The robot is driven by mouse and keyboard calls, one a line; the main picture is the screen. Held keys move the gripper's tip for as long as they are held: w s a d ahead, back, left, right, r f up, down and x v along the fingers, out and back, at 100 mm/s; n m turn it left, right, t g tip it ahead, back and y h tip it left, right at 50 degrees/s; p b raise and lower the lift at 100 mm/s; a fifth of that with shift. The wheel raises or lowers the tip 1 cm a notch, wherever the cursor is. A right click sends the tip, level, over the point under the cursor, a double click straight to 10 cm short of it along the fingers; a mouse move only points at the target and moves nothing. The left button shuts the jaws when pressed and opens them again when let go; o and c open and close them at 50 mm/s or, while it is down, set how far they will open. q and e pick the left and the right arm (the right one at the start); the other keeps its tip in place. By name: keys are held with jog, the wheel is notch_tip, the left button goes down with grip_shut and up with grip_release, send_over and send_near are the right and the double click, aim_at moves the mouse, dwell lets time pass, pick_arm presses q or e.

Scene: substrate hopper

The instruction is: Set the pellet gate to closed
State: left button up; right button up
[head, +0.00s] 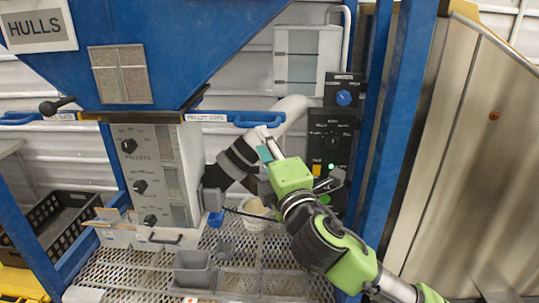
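The pellet gate (207,117) is a flat slide with a pale lettered label, under the blue hopper. Its blue loop handle (258,120) sticks out to the right. How far the slide is pushed in is hard to tell. My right gripper (212,192) is below and left of the handle, in front of the right side of the grey PELLETS box. It is apart from the handle in the picture. Its fingers are dark and partly hidden by my wrist, so I cannot tell whether they are open or shut. My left gripper is not in view.
A second slide (62,117) with a blue handle is at the left, near a black knobbed lever (56,105). A grey PELLETS box (181,165) with black knobs stands between. A control panel (331,130) and blue post (385,130) are at right. Grey bins (192,270) sit on mesh below.

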jog(key=shift+v, duration=1.95)
